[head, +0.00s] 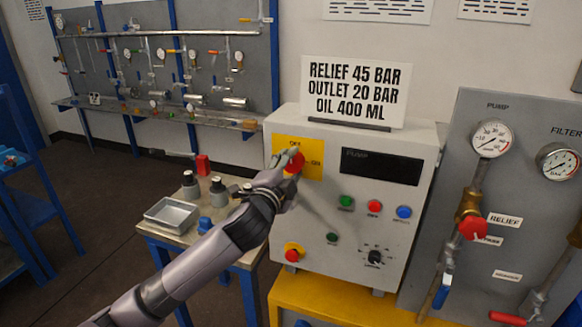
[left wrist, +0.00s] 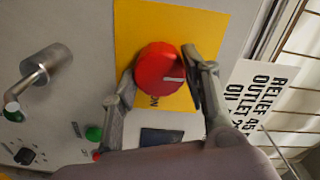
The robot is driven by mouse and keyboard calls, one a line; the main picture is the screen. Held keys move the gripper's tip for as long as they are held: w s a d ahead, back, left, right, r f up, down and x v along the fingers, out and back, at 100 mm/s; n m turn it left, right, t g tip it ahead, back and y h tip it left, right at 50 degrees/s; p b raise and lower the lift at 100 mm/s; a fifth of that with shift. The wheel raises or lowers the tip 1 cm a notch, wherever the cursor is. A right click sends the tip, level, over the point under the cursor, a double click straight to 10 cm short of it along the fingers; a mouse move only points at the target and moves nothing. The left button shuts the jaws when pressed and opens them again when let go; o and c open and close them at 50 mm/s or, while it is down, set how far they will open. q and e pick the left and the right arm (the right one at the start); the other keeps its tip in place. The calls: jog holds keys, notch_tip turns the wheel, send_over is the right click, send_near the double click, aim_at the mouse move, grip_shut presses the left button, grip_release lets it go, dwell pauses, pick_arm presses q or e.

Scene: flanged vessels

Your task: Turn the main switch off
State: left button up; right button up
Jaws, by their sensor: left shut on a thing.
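The main switch is a red round knob (left wrist: 158,68) on a yellow plate (left wrist: 205,22) on the front of the grey pump cabinet. My left gripper (head: 291,160) is shut on the knob, one finger on each side in the left wrist view. The plate also shows in the head view (head: 312,172), with OFF above the knob and ON to its right. In the left wrist view a white mark on the knob runs toward the picture's right, the side of the sign above the cabinet. The ON label (left wrist: 153,101) is below the knob there; OFF is hidden. My right gripper is out of view.
The cabinet (head: 340,235) also carries a dark display (head: 381,166), coloured buttons, a black dial (head: 375,257) and a red knob (head: 293,252) low down. A side table (head: 165,237) with a metal tray (head: 172,214) and bottles stands left. A gauge panel (head: 520,130) is right.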

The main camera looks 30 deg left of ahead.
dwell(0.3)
pick_arm(q)
jog(key=o, duration=1.2)
jog(key=shift+c, duration=0.2)
jog(key=v, duration=1.2)
jog(key=shift+a+f, duration=0.1)
jog(key=shift+f, duration=0.1)
